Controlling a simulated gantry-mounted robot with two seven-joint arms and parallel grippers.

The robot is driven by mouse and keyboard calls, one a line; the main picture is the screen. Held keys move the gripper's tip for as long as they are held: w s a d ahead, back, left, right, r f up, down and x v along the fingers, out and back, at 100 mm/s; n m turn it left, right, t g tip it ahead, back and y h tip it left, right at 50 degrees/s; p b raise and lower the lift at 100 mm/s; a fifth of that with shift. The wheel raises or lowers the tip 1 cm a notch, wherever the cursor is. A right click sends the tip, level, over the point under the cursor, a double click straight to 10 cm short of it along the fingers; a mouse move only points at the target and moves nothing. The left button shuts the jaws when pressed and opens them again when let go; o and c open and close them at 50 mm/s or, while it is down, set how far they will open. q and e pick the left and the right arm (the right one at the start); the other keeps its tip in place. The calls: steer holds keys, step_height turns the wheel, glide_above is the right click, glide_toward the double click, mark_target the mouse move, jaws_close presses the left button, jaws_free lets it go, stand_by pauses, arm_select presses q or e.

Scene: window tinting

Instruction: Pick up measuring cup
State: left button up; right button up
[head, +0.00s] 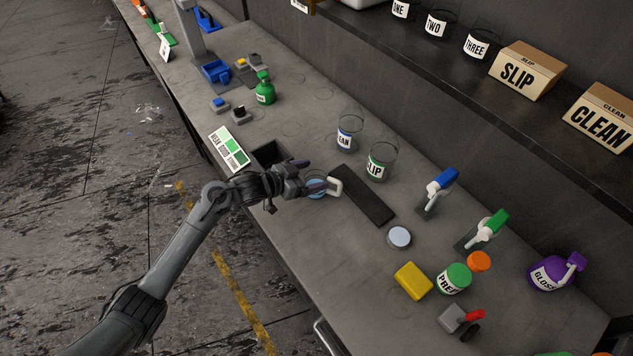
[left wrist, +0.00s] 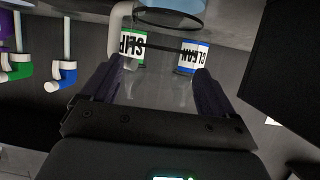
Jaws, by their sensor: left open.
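The measuring cup (head: 318,188) has a light blue face and a white handle (head: 336,186). It is at the fingertips of my left gripper (head: 306,179), which partly covers it in the head view. In the left wrist view the cup (left wrist: 172,14) is cut off by the top edge, with its white handle (left wrist: 119,28) to the left. There, my left gripper (left wrist: 158,72) has its two dark fingers wide apart with nothing between them. The cup shows past the fingertips; I cannot tell whether they touch it. My right gripper is not in view.
A black strip (head: 362,194) lies just right of the cup. Glass jars labelled SLIP (head: 379,163) and CLEAN (head: 347,137) stand behind. A dark square opening (head: 268,152) is behind the wrist. Spray nozzles, a yellow block (head: 413,281) and a green PREP bottle (head: 455,278) are further right.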

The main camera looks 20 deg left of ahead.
mark_target(321, 172)
arm_select(q)
steer(key=shift+x, duration=2)
steer(key=shift+d+r, duration=0.1)
steer(key=shift+r, duration=0.05)
steer(key=c, duration=0.8)
steer(key=shift+o, duration=0.2)
steer(key=shift+r, duration=0.1)
